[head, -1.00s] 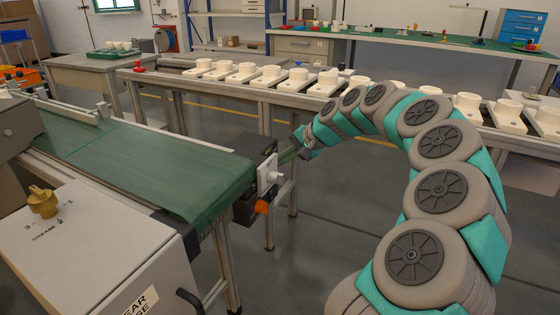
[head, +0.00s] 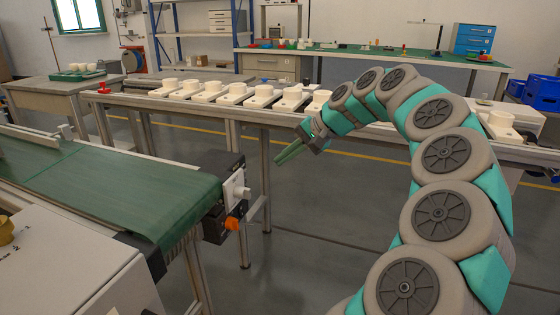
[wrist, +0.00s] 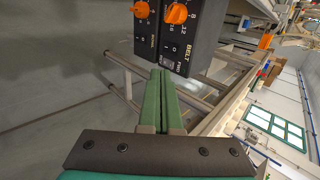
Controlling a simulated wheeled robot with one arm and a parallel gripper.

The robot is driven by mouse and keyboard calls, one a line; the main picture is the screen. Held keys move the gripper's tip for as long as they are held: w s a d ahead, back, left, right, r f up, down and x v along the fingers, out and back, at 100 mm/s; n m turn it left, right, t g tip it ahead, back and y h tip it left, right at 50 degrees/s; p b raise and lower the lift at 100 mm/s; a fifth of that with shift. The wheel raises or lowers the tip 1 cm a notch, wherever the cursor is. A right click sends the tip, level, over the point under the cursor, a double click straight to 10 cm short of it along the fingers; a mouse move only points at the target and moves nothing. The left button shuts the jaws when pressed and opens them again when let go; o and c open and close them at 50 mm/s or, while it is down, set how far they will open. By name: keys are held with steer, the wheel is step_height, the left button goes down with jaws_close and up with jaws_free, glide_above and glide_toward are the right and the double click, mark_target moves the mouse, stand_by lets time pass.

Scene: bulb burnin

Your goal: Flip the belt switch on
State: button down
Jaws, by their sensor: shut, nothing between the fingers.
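My gripper (head: 279,160) is shut and empty, its two green fingers together. In the head view it hangs in the air to the right of the conveyor's end. In the wrist view the fingertips (wrist: 160,72) point towards a dark control box labelled BELT (wrist: 187,40), with an orange knob (wrist: 177,13) and O and I marks below it. The fingertips look apart from the box. The switch's position is too small to tell. In the head view the dark control box (head: 216,170) hangs at the belt's end, with a white plate (head: 235,188) and an orange knob (head: 232,223).
A second dark panel with an orange knob (wrist: 142,10) sits left of the BELT panel in the wrist view. The green conveyor belt (head: 130,190) lies to the left. A long bench (head: 150,105) with white fixtures runs behind my arm. Grey floor is open below my gripper.

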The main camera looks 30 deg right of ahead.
steer(key=shift+d+f+b, duration=0.15)
steer(key=shift+f+b, duration=0.15)
steer(key=shift+f, duration=0.4)
steer(key=w+a+r+x, duration=0.1)
steer(key=x, duration=1.2)
steer(key=shift+w+r, duration=0.15)
steer(key=shift+r, duration=0.05)
